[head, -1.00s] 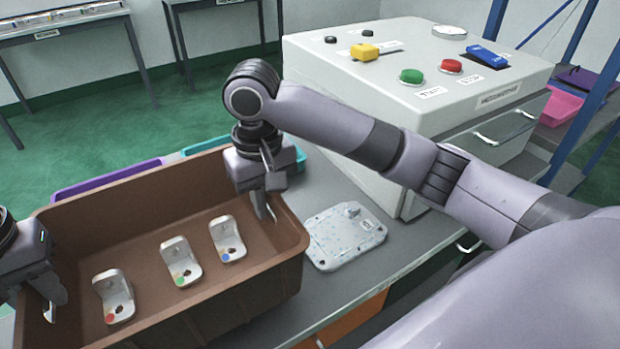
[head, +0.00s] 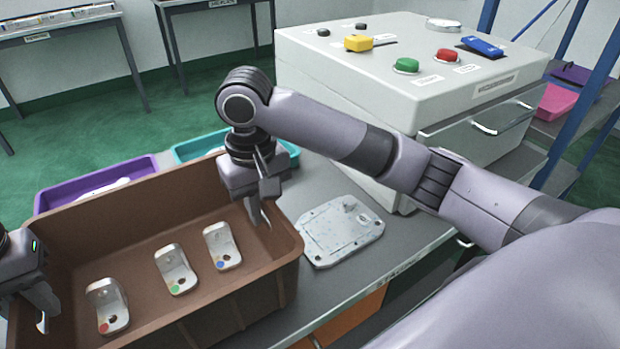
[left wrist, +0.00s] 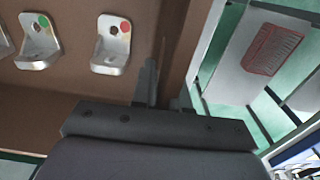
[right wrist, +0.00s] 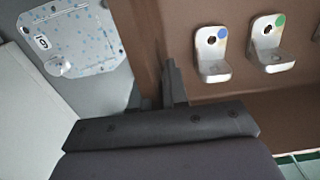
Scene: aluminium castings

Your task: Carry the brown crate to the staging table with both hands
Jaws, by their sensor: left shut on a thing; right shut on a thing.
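The brown crate (head: 165,225) is in the lower left of the head view, open side up. Inside stand three silver brackets with a red dot (head: 107,306), a green dot (head: 175,270) and a blue dot (head: 222,246). My left gripper (head: 42,315) is shut on the crate's left end wall, which also shows in the left wrist view (left wrist: 170,60). My right gripper (head: 260,214) is shut on its right end wall, also seen in the right wrist view (right wrist: 147,40). The crate's underside is hidden, so I cannot tell its clearance from the grey bench. Which table is the staging table is unclear.
A speckled plate (head: 340,230) lies on the grey bench (head: 410,232) right of the crate. Purple (head: 95,185) and teal (head: 205,148) trays lie behind it. A white control console (head: 360,100) stands beyond the plate. Tables stand at the back left across open green floor (head: 90,125).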

